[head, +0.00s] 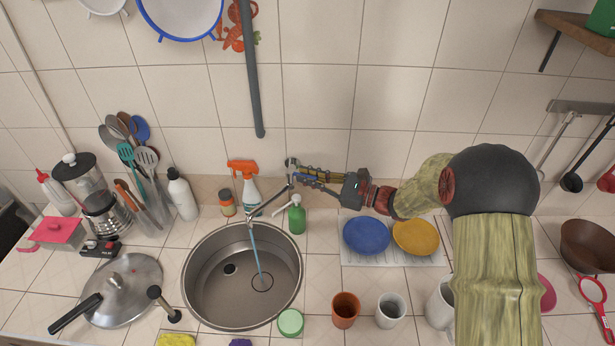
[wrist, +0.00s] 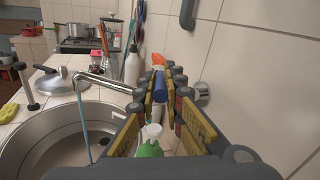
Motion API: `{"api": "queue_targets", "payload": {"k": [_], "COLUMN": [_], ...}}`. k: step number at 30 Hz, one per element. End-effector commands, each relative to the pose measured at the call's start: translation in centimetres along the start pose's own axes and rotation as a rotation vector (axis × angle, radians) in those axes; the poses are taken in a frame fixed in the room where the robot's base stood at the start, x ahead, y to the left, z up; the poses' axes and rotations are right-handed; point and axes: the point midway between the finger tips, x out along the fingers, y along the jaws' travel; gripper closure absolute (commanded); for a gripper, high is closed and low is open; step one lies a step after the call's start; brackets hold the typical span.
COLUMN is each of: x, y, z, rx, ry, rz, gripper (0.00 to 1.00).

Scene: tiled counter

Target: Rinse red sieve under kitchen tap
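The red sieve (head: 593,291) lies on the counter at the far right of the head view, its handle pointing to the front. My gripper (head: 300,173) is at the tap by the wall, far to the left of the sieve. A blue part (wrist: 160,86) shows between its fingers in the wrist view; I cannot tell whether they grip it. The chrome tap (head: 272,201) reaches out over the round steel sink (head: 203,292). A stream of water (head: 256,255) runs from it into the sink. The tap also shows in the wrist view (wrist: 105,82).
A green soap bottle (head: 297,218) and an orange-topped spray bottle (head: 247,188) stand close to my gripper. Blue (head: 366,236) and yellow (head: 415,237) plates lie right of the sink. Cups (head: 345,310) line the front. A pan lid (head: 122,285) lies at left.

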Motion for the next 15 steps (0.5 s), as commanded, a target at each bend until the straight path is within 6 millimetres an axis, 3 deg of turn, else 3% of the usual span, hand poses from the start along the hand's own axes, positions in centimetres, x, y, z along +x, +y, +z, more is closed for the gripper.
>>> {"api": "queue_targets", "payload": {"k": [9,15], "x": [0.02,0.01], "y": [-0.15,-0.08], "z": [0.28,0.15], "rx": [-0.004,-0.002], "ry": [-0.004,-0.003], "rz": [0.0,0.0], "gripper": [0.72,0.71]}}
